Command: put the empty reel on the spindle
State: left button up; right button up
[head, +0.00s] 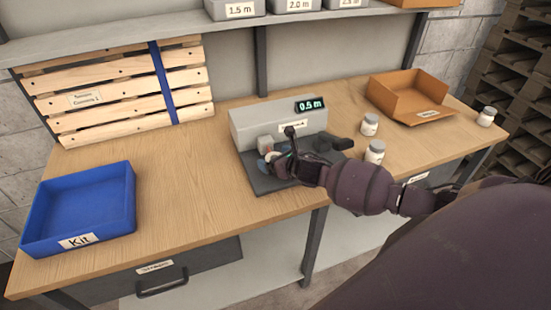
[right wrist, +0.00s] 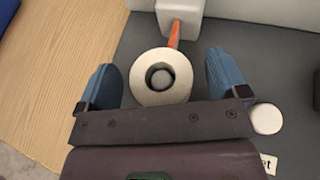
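In the right wrist view the reel, a pale ring (right wrist: 143,90), lies over the grey plate with its hole facing the camera. A rounded grey spindle top (right wrist: 162,77) shows inside the hole, so the reel appears to be around it; how far down it sits cannot be told. My right gripper (right wrist: 161,66) is open, its blue fingers on either side of the reel with gaps between. In the head view my right gripper (head: 272,161) is low over the machine's grey plate (head: 262,183) and hides the reel. My left gripper is not in view.
The machine (head: 262,122) has a 0.5 m display (head: 310,105). An orange strip (right wrist: 174,34) runs from its pale block towards the reel. White jars (head: 370,124) and a cardboard tray (head: 440,112) stand right. A blue Kit tray (head: 122,205) stands left; bare table lies between.

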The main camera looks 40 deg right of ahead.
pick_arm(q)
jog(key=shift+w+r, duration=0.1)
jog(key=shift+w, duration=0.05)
pick_arm(e)
jog(key=shift+s, duration=0.1)
jog(key=shift+s+r, duration=0.2)
jog(key=shift+s, duration=0.3)
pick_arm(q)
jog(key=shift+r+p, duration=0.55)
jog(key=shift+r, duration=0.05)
pick_arm(e)
jog(key=v, duration=0.9)
jog(key=shift+s, duration=0.25)
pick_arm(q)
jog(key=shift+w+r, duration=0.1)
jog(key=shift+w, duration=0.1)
pick_arm(e)
jog(key=shift+d+r, duration=0.1)
